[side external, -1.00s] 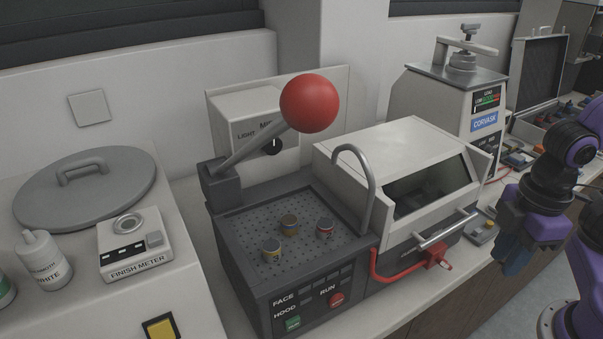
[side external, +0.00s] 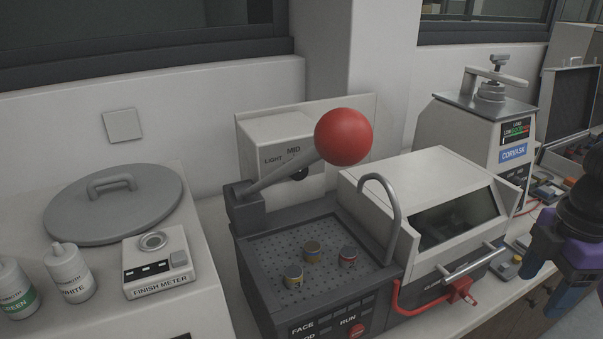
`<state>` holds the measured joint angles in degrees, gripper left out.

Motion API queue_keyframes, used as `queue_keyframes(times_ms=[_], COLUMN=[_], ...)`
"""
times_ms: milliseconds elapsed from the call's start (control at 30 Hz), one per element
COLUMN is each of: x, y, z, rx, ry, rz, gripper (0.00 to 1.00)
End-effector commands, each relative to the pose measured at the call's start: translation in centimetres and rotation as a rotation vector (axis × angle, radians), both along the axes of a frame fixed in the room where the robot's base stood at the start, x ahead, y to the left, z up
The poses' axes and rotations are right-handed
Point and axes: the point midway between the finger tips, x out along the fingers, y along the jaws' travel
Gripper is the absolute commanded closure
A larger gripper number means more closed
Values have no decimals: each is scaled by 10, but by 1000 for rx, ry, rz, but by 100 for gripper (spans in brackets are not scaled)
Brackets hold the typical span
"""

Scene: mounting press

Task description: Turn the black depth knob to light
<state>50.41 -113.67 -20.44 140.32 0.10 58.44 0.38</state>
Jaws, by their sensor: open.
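The black depth knob (side external: 299,174) sits on the front of a white box (side external: 275,133) behind the dark machine. The labels LIGHT and MID show above and left of it. A grey lever (side external: 278,176) with a large red ball (side external: 343,137) crosses in front and hides part of the knob, so I cannot tell its pointer's direction. My gripper (side external: 553,277), with blue fingers, is at the far right edge, open and pointing down. It is well away from the knob, right of the hooded machine.
A perforated tray (side external: 268,252) holds several small pots. A curved grey pipe (side external: 392,215) and a white hooded unit (side external: 425,175) stand between my gripper and the knob. The finish meter (side external: 158,262), bottles and a round lid (side external: 115,205) are at left.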

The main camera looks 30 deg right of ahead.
Motion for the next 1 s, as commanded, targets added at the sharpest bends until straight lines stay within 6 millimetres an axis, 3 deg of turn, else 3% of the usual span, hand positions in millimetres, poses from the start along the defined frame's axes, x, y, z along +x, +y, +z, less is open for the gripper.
queue_keyframes(times_ms=[100,300,667,1000], x=[1,1,0,64], y=[2,2,0,9], z=[40,98,163,134], rx=[14,9,4,-250], ry=[-7,-5,-2,-222], rz=[3,1,1,182], gripper=[34,34,34,34])
